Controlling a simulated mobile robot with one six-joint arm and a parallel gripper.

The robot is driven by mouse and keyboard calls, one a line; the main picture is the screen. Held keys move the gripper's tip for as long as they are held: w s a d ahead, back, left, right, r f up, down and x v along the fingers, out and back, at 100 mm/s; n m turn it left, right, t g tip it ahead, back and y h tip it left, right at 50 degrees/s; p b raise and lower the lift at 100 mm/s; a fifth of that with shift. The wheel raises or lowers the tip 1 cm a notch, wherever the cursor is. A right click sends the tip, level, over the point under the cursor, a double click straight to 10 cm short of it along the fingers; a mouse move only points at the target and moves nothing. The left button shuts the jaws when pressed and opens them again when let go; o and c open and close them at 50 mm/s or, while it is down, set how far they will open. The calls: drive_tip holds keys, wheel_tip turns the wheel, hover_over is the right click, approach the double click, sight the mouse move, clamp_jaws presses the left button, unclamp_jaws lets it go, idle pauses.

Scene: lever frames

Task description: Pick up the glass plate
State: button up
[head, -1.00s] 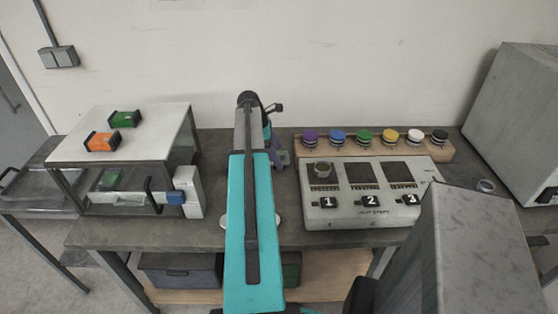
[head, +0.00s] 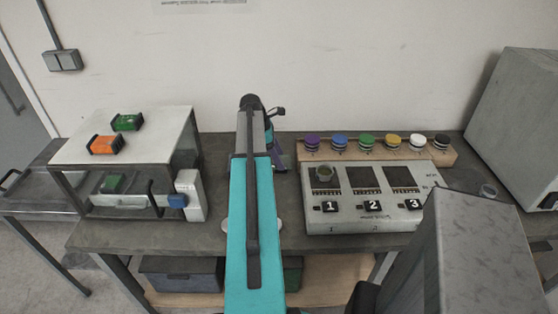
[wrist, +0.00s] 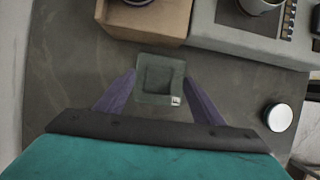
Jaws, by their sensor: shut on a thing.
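The glass plate (wrist: 160,82) is a small, square, greenish see-through piece with a darker square in its middle and a small white label at one corner. It shows in the wrist view, where my gripper (wrist: 160,92) has one purple finger at each side of it and is shut on it. I cannot tell from this view how high it is above the grey bench. In the head view my gripper (head: 282,160) is beyond my teal arm, near the left end of the wooden rack, and the plate is mostly hidden there.
The wooden rack (head: 375,151) with several coloured-top items stands at the back. A round white-topped item (wrist: 279,117) is near my gripper.

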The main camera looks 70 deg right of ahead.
wheel_tip(320, 180, up, 10)
drive_tip(key=b, duration=0.2)
idle(0.5)
drive_tip(key=shift+f, duration=0.1)
idle(0.4)
